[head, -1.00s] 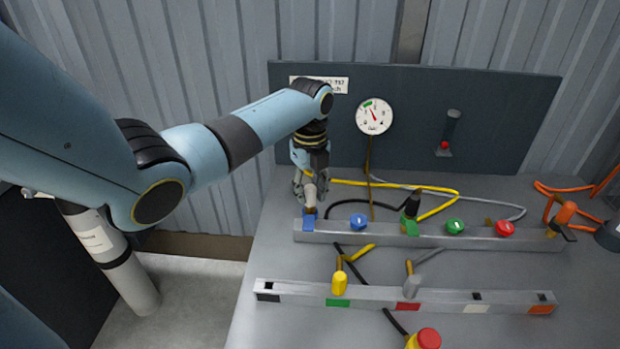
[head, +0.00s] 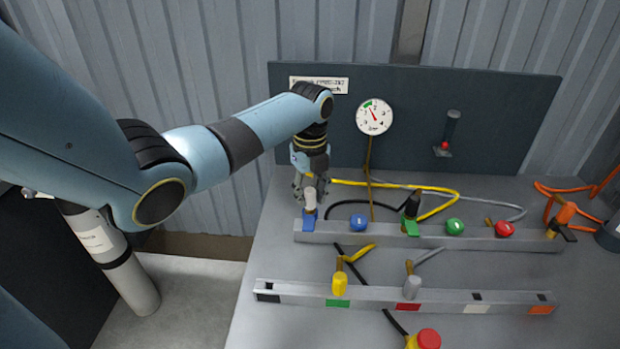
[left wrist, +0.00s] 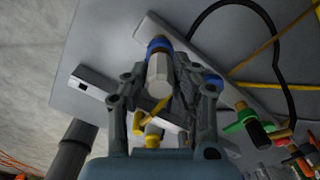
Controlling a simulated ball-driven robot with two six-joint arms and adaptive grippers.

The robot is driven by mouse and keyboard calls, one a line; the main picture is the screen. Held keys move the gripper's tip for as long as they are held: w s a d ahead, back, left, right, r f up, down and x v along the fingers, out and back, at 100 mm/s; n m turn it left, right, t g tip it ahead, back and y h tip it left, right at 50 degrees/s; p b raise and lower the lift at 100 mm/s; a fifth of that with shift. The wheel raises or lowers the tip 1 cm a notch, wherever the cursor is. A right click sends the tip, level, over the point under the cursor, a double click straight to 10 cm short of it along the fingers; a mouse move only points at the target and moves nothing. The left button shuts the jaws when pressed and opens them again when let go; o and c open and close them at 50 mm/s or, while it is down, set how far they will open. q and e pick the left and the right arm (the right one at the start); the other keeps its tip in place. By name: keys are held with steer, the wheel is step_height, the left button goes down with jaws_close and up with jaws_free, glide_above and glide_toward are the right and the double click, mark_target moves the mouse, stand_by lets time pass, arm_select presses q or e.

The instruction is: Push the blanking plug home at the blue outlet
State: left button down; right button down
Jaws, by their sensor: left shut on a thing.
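The blue outlet (head: 308,224) is the blue patch at the left end of the rear grey rail. A pale blanking plug (head: 310,201) stands over it, nearly upright, its lower end at the blue. My left gripper (head: 309,186) is shut on the plug from behind and above. In the left wrist view the pale plug (left wrist: 158,76) lies between the fingers of the left gripper (left wrist: 163,82), with the blue of the outlet (left wrist: 159,45) at its far end. I cannot tell how deep the plug sits. My right gripper is not in view.
Along the rear rail (head: 335,237) are a blue cap (head: 358,222), a black plug (head: 412,203), a green cap (head: 455,226) and a red cap (head: 503,229). The front rail (head: 375,297) holds a yellow plug (head: 340,284) and a grey plug (head: 412,287). Hoses lie behind.

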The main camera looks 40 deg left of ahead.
arm_select(q)
steer(key=shift+f, duration=0.45)
steer(key=c, duration=1)
jaws_free()
steer(key=shift+r, duration=0.1)
step_height(320, 180, up, 12)
steer(key=shift+f, duration=0.15)
steer(key=shift+s, duration=0.1)
